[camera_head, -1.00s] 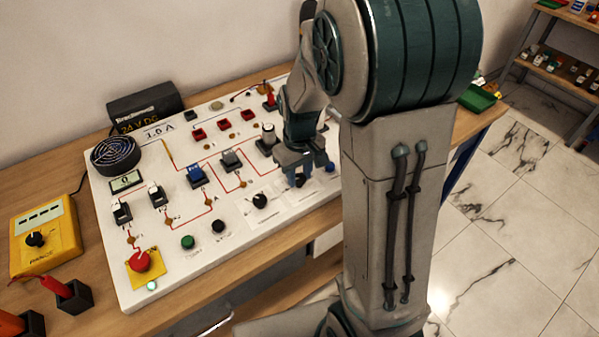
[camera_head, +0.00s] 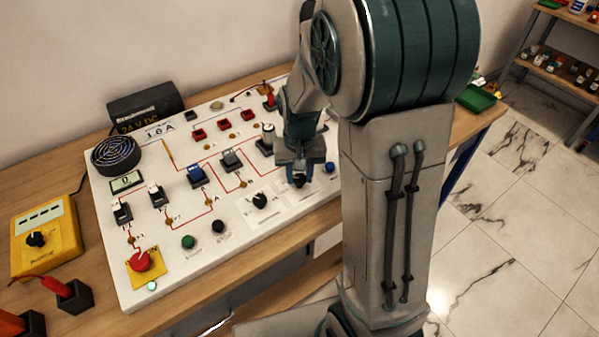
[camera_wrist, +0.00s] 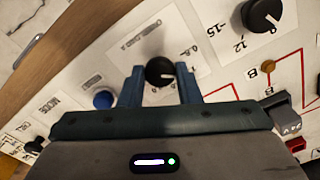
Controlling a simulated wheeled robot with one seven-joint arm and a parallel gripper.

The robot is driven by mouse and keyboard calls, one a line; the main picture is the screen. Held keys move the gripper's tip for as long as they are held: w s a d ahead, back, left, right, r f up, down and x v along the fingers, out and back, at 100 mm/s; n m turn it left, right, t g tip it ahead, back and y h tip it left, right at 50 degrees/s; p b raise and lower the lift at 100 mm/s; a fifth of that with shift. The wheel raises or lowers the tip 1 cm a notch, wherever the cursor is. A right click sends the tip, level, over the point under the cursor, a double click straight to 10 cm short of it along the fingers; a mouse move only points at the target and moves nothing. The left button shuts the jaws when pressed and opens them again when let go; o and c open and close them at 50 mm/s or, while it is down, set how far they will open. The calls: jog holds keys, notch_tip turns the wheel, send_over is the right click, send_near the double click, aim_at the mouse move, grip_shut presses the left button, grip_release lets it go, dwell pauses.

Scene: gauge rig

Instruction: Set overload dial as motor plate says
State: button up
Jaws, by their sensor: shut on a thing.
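The overload dial (camera_wrist: 160,71) is a round black knob with a white pointer mark, on a white printed label. It also shows in the head view (camera_head: 299,181), partly under my gripper (camera_head: 300,164). In the wrist view my gripper (camera_wrist: 160,84) has one finger on each side of the dial and is shut on it. The label's scale is partly hidden by the fingers and too small to read surely. A white plate (camera_head: 160,130) behind the black fan (camera_head: 113,155) reads 1.0 A or 1.6 A; I cannot tell which.
Another black dial (camera_wrist: 262,15), with -12 and -15 on its scale, is beside it. A blue button (camera_wrist: 104,99) is on the other side. The white board (camera_head: 190,270) also carries switches and a red stop button (camera_head: 141,260). A yellow meter (camera_head: 44,236) stands left.

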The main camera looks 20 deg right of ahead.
aim_at(300, 178)
jog(key=m, duration=0.5)
jog(key=shift+r+m+p, duration=0.1)
jog(key=shift+m+p, duration=0.2)
jog(key=shift+p, duration=0.1)
jog(key=shift+m+p, duration=0.5)
jog(key=shift+m, duration=1.7)
jog(key=o, duration=1)
jog(key=shift+c, duration=0.2)
notch_tip(300, 178, up, 14)
jog(key=shift+d, duration=0.1)
